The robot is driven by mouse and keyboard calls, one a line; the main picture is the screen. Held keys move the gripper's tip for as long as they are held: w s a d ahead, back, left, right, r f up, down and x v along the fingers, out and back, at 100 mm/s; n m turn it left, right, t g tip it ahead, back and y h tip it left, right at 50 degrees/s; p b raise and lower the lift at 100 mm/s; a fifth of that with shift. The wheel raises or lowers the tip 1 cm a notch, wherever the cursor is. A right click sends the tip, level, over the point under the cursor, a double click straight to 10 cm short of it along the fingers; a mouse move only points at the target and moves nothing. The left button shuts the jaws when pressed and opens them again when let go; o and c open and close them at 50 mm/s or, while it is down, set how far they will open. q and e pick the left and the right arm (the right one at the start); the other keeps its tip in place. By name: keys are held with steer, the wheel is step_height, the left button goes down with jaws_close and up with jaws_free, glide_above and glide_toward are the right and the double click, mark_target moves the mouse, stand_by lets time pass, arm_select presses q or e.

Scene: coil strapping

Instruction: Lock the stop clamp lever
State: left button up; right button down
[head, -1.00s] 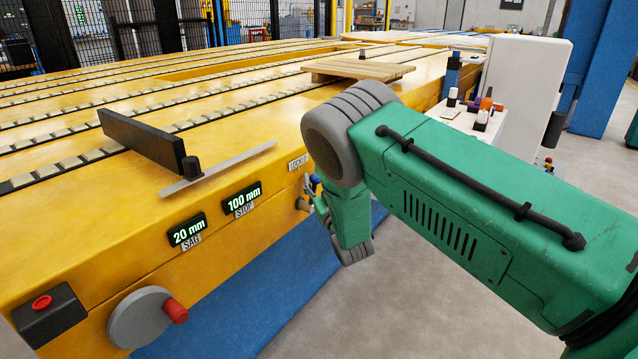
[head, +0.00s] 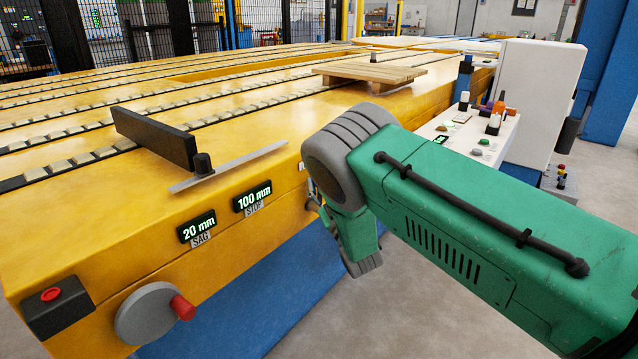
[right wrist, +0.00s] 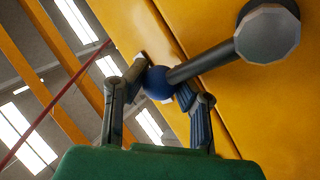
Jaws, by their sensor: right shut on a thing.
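The stop clamp lever (right wrist: 205,64) shows in the right wrist view as a dark rod running from a grey round hub (right wrist: 268,34) on the yellow panel to a blue ball knob (right wrist: 157,84). My right gripper (right wrist: 162,80) has its two fingers closed on the knob, one on each side. In the head view my green right arm covers most of the lever; only part of the grey hub (head: 312,205) shows beside the wrist. The green "100 mm" STOP display (head: 253,197) is left of it. My left gripper is out of view.
The yellow table (head: 90,230) carries a black stop bar (head: 153,138) and a thin metal strip (head: 230,168). A wooden pallet (head: 370,76) lies further back.

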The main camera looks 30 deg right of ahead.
steer(key=shift+s+f, duration=0.2)
steer(key=shift+f, duration=0.25)
steer(key=c, duration=1.6)
jaws_free()
steer(key=shift+o, duration=0.5)
steer(key=shift+r, duration=0.15)
steer(key=v, duration=1.2)
